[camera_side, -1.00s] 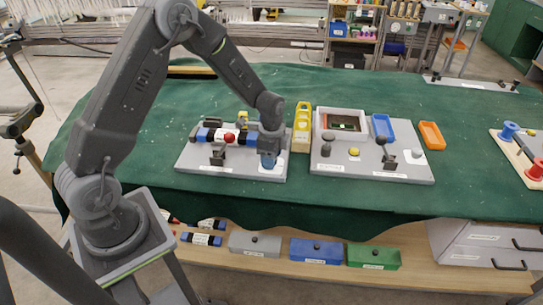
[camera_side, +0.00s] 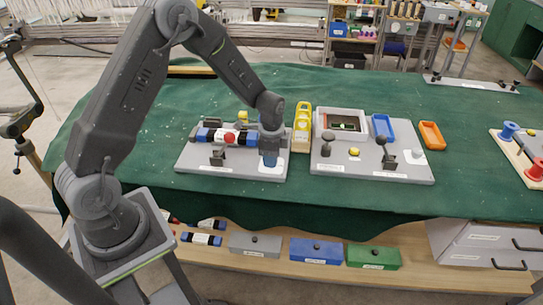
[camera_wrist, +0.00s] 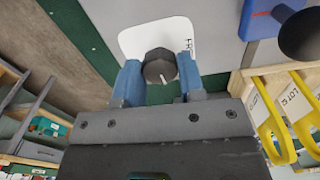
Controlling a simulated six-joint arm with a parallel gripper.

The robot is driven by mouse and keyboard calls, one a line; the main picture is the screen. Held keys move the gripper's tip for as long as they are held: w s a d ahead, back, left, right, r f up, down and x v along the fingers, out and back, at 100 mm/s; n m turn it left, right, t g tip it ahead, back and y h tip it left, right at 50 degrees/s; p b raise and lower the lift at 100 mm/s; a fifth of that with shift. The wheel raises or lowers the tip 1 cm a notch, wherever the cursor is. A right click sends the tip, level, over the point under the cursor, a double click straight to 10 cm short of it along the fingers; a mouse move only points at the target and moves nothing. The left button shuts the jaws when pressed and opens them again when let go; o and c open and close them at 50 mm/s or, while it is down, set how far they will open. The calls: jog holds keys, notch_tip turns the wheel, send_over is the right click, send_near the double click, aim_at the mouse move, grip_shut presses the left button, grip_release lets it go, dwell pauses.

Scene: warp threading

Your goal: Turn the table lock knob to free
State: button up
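The lock knob (camera_wrist: 160,67) is dark grey and round, with a short white pointer line that points down in the wrist view. It stands on a white label (camera_wrist: 133,42), partly hidden, with the letters "FR" readable at its right edge. My gripper (camera_wrist: 160,75) has one blue finger on each side of the knob, with hardly any gap to be seen. In the side view my gripper (camera_side: 270,160) points down at the front right of the left grey board (camera_side: 235,174), over the white label, and hides the knob.
A blue and white roller with a red knob (camera_side: 229,138) lies on the same board. Yellow holders (camera_side: 302,128) stand just right of it. A second grey board (camera_side: 330,165) carries knobs and a blue tray (camera_side: 382,127). An orange tray (camera_side: 432,135) lies farther right. Green cloth is clear in front.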

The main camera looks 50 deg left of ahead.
jog(key=o, duration=0.5)
jog(key=shift+c, duration=0.2)
notch_tip(320, 180, up, 14)
dwell(0.4)
